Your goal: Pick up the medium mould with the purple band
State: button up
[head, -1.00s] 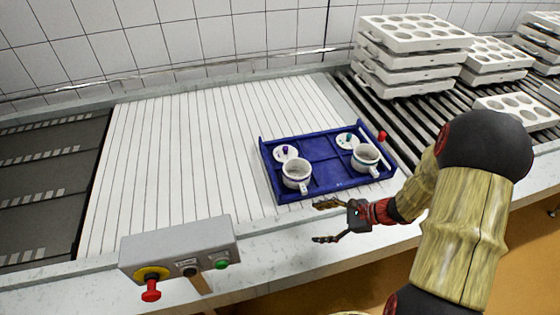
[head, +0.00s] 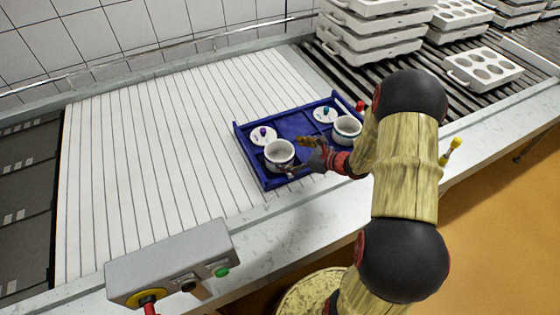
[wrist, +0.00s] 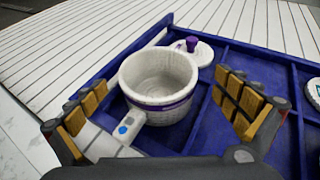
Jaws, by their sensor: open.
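The white mould with the purple band (head: 279,152) stands upright in the front left compartment of the blue tray (head: 245,155). In the wrist view the mould (wrist: 158,85) is open and empty, and its handle (wrist: 124,132) with blue marks points down toward my gripper. My gripper (head: 299,156) is at the mould's right side in the head view. In the wrist view my open gripper (wrist: 163,105) has one padded finger to either side of the mould, with gaps visible. A white lid with a purple knob (head: 263,133) lies behind the mould.
A second mould (head: 347,128) and a lid with a teal knob (head: 325,114) sit in the tray's right part. A control box (head: 170,262) is at the front left. White mould blocks (head: 375,35) are stacked on rollers behind. The slatted belt left of the tray is clear.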

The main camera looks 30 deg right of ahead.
aim_at(280, 152)
jog(key=x, duration=0.2)
jog(key=b+x, duration=0.1)
jog(key=x, duration=0.1)
jog(key=shift+a+f+b, duration=0.1)
jog(key=shift+f+b, duration=0.2)
jog(key=shift+f, duration=0.05)
jog(key=shift+r, duration=0.1)
jog(key=shift+c, duration=1.1)
jog(key=c, duration=0.9)
jog(key=shift+r, duration=0.1)
jog(key=shift+c, duration=0.2)
